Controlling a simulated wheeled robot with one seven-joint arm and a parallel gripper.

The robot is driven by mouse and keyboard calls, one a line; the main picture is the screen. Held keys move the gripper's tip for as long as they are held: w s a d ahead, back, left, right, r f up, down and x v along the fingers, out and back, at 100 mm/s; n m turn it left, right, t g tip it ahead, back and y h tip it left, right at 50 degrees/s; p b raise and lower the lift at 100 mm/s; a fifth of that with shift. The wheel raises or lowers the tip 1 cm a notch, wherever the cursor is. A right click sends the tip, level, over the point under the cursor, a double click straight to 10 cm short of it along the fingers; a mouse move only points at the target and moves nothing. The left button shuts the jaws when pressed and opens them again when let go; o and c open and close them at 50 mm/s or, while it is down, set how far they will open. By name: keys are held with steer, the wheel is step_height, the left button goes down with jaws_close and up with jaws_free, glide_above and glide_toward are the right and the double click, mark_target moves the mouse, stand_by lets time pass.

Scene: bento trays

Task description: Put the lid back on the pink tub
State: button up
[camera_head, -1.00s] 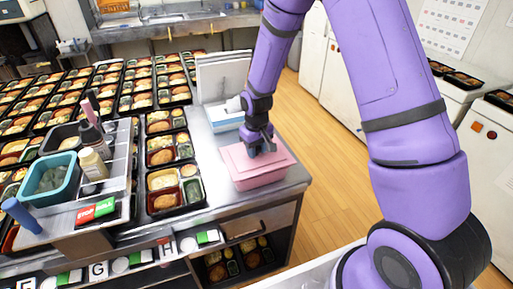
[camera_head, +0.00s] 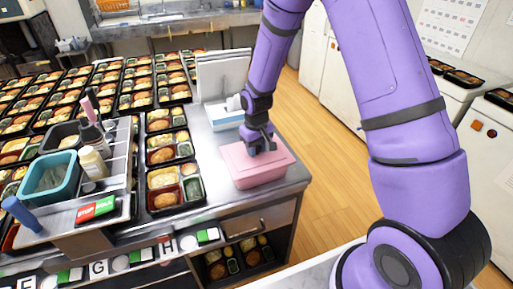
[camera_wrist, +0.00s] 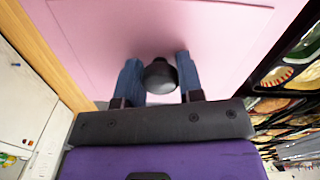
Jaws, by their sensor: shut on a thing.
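The pink tub (camera_head: 262,178) stands near the right corner of the metal table. Its pink lid (camera_head: 275,160) lies on top of it and looks level; I cannot tell whether it is fully seated. My gripper (camera_head: 262,146) is over the lid, pointing down. In the wrist view my gripper (camera_wrist: 160,78) is shut on the lid's dark round knob (camera_wrist: 160,76), one blue finger at each side. The flat pink lid (camera_wrist: 100,40) fills most of that view. The tub's far side is hidden.
Rows of bento trays (camera_head: 163,200) cover the table to the left. A blue-and-white box (camera_head: 222,116) stands behind the tub. A teal container (camera_head: 52,178) and bottles (camera_head: 93,162) sit on a rack at left. The floor (camera_head: 325,180) at right is clear.

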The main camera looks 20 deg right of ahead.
stand_by(0.3)
steer(key=o, duration=1.5)
steer(key=shift+r, duration=3.5)
jaws_close()
steer(key=shift+f, duration=2.25)
